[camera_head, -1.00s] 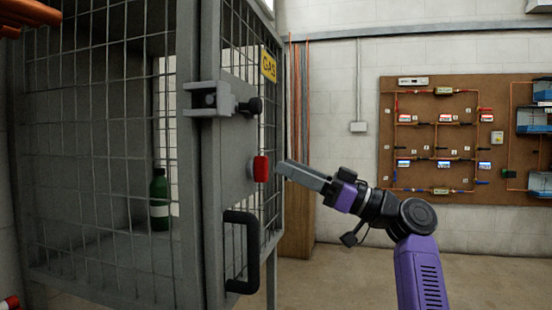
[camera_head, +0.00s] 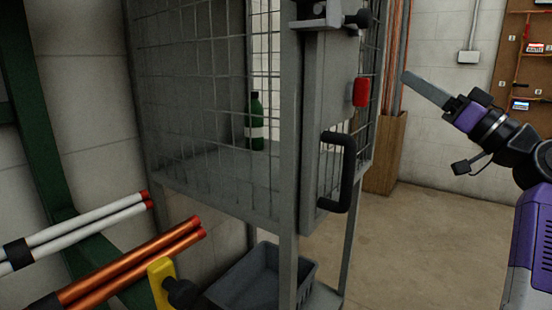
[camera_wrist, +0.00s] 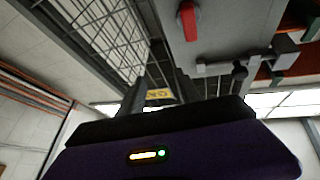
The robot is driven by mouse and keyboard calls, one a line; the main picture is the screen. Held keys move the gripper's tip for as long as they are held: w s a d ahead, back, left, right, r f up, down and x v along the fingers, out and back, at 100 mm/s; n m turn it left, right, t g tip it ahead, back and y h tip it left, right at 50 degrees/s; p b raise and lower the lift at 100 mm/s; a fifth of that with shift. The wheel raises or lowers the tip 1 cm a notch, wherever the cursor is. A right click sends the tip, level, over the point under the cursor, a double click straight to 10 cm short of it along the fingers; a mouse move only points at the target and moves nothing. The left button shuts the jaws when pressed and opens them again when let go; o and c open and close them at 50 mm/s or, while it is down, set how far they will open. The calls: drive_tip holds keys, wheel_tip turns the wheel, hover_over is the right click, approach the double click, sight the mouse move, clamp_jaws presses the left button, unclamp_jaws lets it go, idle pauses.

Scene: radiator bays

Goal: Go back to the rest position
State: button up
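My gripper (camera_head: 425,88) is at the right of the head view, held up in the air with its fingers pointing up and left. It is to the right of the red knob (camera_head: 360,92) on the grey mesh cage's door, apart from it. In the wrist view the two dark fingers (camera_wrist: 158,84) stand apart with a gap between them, and nothing is held. The yellow GAS sign (camera_wrist: 159,94) shows behind that gap. The red knob also shows at the top of the wrist view (camera_wrist: 188,18).
The mesh cage (camera_head: 289,190) has a black handle (camera_head: 340,172) and holds a green bottle (camera_head: 256,122). White pipes (camera_head: 80,228) and copper pipes (camera_head: 130,262) stick out at lower left. A grey crate (camera_head: 250,285) sits low under the cage. Floor at right is clear.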

drive_tip(key=w+d+f+m+t+h, duration=0.1)
drive_tip(key=d+f+m+t+h, duration=0.25)
drive_tip(key=f+m+h, duration=0.45)
drive_tip(key=s+f+m+h, duration=0.1)
drive_tip(key=s+f+h, duration=0.25)
drive_tip(key=f, duration=0.45)
drive_tip(key=s+d+f+m+h, duration=0.15)
drive_tip(key=s+f, duration=0.25)
drive_tip(key=f, duration=0.4)
drive_tip(key=s+a+f+m+h, duration=0.1)
drive_tip(key=s+f+h, duration=0.3)
drive_tip(key=f, duration=0.4)
drive_tip(key=s+a+f+n+g+y, duration=0.15)
drive_tip(key=s+a+f, duration=0.3)
drive_tip(key=s, duration=0.95)
drive_tip(key=s+a+f+n+g, duration=0.2)
drive_tip(key=s+a+f+g, duration=0.3)
drive_tip(key=s, duration=0.9)
drive_tip(key=s+a+f+n+y, duration=0.15)
drive_tip(key=s+a+f, duration=0.4)
drive_tip(key=s, duration=0.95)
wheel_tip(320, 180, up, 31)
drive_tip(key=d+p, duration=0.1)
drive_tip(key=p, duration=3.1)
drive_tip(key=shift+w+d+n, duration=0.35)
drive_tip(key=shift+w+d, duration=0.05)
